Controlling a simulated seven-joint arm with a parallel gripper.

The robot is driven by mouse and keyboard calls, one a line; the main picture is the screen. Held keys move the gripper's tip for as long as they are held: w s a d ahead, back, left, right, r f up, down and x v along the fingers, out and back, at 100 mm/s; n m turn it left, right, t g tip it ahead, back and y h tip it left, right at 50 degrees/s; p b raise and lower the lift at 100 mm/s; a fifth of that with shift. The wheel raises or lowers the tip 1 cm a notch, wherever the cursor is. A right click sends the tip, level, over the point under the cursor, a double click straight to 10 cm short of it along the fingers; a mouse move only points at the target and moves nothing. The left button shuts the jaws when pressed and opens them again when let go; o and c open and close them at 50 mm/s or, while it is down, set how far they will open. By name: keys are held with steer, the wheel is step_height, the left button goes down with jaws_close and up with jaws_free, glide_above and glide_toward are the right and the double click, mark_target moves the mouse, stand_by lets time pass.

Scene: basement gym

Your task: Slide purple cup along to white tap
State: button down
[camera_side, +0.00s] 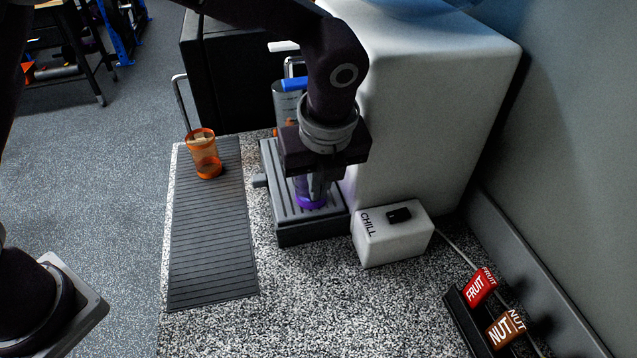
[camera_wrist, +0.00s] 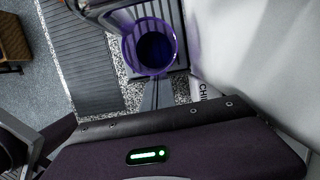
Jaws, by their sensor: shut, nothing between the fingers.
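The purple cup (camera_side: 311,202) stands on the grey slatted drip tray (camera_side: 290,238); in the side view my gripper hides most of it. In the wrist view its round purple rim (camera_wrist: 176,46) and dark inside show from above. My gripper (camera_side: 317,192) is shut and empty, pointing down beside the cup. In the wrist view its fingertips (camera_wrist: 157,84) are close to the cup's near side; I cannot tell whether they touch. A small white piece (camera_side: 283,46) shows behind my arm; I cannot tell whether it is the white tap.
A large white cabinet (camera_side: 440,110) stands right of the tray, and a white CHILL box (camera_side: 390,240) with a black switch is at its right front. An orange cup (camera_side: 205,155) stands on a dark ribbed mat (camera_side: 212,250). FRUIT (camera_side: 478,289) and NUT (camera_side: 503,329) packets are front right.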

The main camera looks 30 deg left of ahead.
steer(key=shift+w+a, duration=1.25)
steer(key=shift+a, duration=0.1)
steer(key=s+d+r, duration=0.2)
steer(key=r, duration=0.3)
steer(key=s+d+r, duration=0.2)
steer(key=r, duration=0.2)
steer(key=shift+s+d+r, duration=0.25)
steer(key=shift+d+r, duration=0.05)
steer(key=shift+r, duration=0.1)
